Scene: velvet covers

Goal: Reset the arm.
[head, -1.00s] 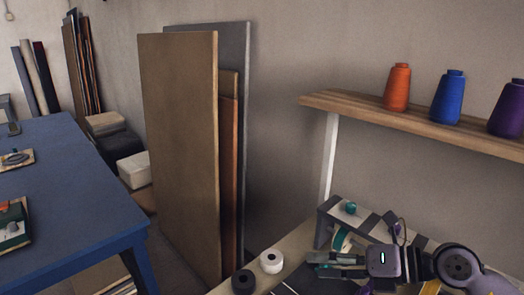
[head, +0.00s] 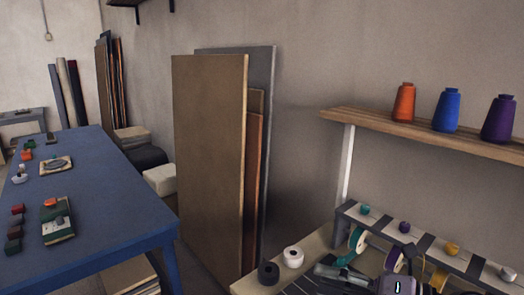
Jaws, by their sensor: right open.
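My right gripper (head: 340,274) is at the bottom edge of the head view, over the workbench at the lower right. Its jaws point left, are open, and hold nothing that I can see. Part of the gripper and most of my right arm are cut off by the frame's bottom edge. It is in front of the grey striped rack (head: 424,252). My left gripper is not in view.
A black roll (head: 268,273) and a white roll (head: 293,256) stand left of my gripper. Orange (head: 404,103), blue (head: 446,110) and purple (head: 498,119) cones sit on a wooden shelf. A blue table (head: 100,190) and leaning boards (head: 208,165) are at left.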

